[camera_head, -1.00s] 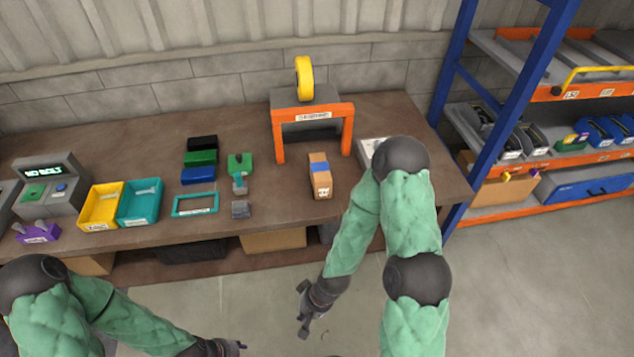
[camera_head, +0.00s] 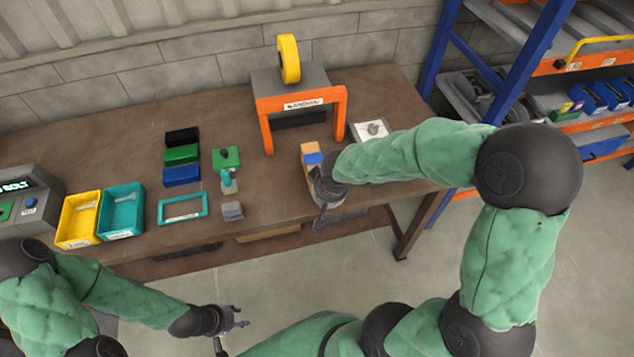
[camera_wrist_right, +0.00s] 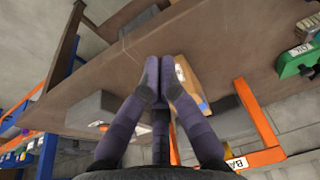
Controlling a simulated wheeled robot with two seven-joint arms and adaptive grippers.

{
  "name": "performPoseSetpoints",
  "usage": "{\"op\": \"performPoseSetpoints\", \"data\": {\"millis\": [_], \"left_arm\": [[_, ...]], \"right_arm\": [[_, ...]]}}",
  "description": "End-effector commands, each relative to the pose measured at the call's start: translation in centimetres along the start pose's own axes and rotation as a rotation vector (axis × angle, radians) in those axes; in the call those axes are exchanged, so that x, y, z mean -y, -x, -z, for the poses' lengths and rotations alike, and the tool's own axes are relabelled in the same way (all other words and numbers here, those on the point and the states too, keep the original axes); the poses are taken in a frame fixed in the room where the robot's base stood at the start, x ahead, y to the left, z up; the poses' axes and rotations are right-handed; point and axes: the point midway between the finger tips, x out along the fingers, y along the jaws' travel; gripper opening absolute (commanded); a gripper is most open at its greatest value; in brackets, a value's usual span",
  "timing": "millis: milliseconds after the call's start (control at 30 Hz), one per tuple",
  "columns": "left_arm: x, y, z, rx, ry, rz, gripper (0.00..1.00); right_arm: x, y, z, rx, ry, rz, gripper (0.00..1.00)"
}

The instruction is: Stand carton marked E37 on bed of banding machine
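The brown carton with a blue band (camera_head: 309,148) stands on the bench in front of the banding machine; its marking is not readable. My right gripper (camera_head: 327,200) is at the carton's near side and hides its lower part. In the right wrist view, the right gripper's fingers (camera_wrist_right: 161,72) are together, with the carton (camera_wrist_right: 189,77) just behind and to their right; whether they touch is unclear. The banding machine (camera_head: 300,98) has an orange arch, grey top and yellow roll. My left gripper (camera_head: 240,317) is open and empty, in front of the bench.
A pale plate (camera_head: 370,130) lies right of the machine. Left of it are a green tool (camera_head: 227,160), a grey block (camera_head: 232,211), a teal frame (camera_head: 183,208), and yellow (camera_head: 78,218) and teal (camera_head: 121,211) bins. A blue-posted rack (camera_head: 520,75) stands right.

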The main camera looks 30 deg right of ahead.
Motion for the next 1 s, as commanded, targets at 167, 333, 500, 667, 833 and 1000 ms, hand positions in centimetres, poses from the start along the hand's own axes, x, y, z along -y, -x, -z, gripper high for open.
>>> {"op": "performPoseSetpoints", "data": {"millis": [167,333,500,667,833,1000], "left_arm": [[0.0,0.1,0.0,0.001,0.000,0.000,0.40],[0.1,-0.3,0.0,0.001,0.000,0.000,0.40],[0.4,-1.1,0.0,0.001,0.000,0.000,0.40],[0.8,-2.1,0.0,0.001,0.000,0.000,0.40],[1.1,-3.1,0.1,0.001,0.000,0.000,0.40],[1.0,-2.8,0.1,0.000,0.000,0.000,0.40]], "right_arm": [[-1.4,1.6,0.8,-0.033,-0.017,-0.045,0.00],[-1.6,0.8,0.9,-0.035,-0.020,-0.052,0.00],[-1.7,-1.9,0.9,-0.033,-0.020,-0.051,0.00],[-1.9,-5.0,1.0,-0.033,-0.019,-0.051,0.00],[-2.0,-8.2,1.0,-0.032,-0.018,-0.050,0.00],[-2.0,-8.7,3.0,-0.036,-0.019,-0.050,0.00]]}}
